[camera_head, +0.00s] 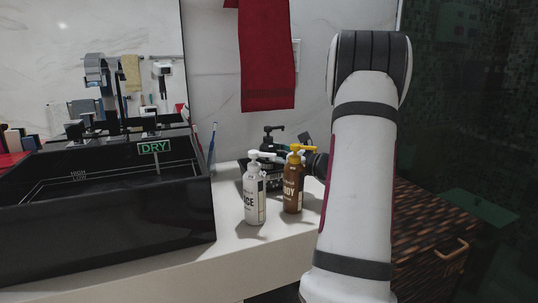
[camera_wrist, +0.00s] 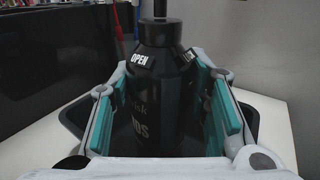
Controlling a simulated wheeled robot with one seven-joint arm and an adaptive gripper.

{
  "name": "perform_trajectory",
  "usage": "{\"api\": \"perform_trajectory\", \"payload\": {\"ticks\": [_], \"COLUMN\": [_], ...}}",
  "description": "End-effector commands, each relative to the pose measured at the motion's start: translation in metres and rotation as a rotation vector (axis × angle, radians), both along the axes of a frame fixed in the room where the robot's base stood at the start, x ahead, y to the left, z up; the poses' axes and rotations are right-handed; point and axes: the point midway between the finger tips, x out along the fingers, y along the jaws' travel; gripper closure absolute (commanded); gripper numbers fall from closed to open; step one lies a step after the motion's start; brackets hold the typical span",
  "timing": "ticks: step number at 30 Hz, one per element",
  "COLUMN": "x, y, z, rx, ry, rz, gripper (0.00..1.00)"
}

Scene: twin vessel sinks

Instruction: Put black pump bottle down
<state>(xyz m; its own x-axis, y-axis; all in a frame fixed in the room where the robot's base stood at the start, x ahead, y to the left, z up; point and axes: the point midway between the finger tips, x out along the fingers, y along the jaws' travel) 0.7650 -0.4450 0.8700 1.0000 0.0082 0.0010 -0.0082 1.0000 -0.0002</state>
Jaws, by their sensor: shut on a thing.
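The black pump bottle (camera_wrist: 160,100) stands upright between the teal pads of my gripper (camera_wrist: 163,78) in the wrist view. My gripper is shut on its body. White lettering shows on its shoulder and side, and its pump top is cut off by the upper edge. In the head view the black pump bottle (camera_head: 268,141) is at the back of the counter, behind the white and brown bottles, which hide most of its body. My gripper is mostly hidden there by the bottles and my arm. Whether the bottle's base touches the surface below cannot be told.
A white pump bottle (camera_head: 255,195) and a brown pump bottle with a yellow pump (camera_head: 293,190) stand close in front. A black vessel sink (camera_head: 110,215) is at left. A dark tray (camera_wrist: 70,117) lies below the bottle. The white counter (camera_head: 265,245) is clear in front.

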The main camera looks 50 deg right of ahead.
Motion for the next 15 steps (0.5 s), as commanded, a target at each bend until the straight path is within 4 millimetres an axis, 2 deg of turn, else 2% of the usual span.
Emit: {"api": "perform_trajectory", "payload": {"ticks": [2, 3, 4, 15], "x": [0.0001, 0.0, -0.0001, -0.0007], "y": [-0.0001, 0.0, 0.0, -0.0002], "z": [-0.0014, -0.003, -0.0025, 0.0015], "rx": [-0.001, 0.001, 0.0, 0.0], "ry": [-0.002, 0.001, 0.001, 0.001], "rz": [0.0, 0.0, 0.0, 0.0], "gripper": [1.0, 0.55, 0.49, 0.49]}}
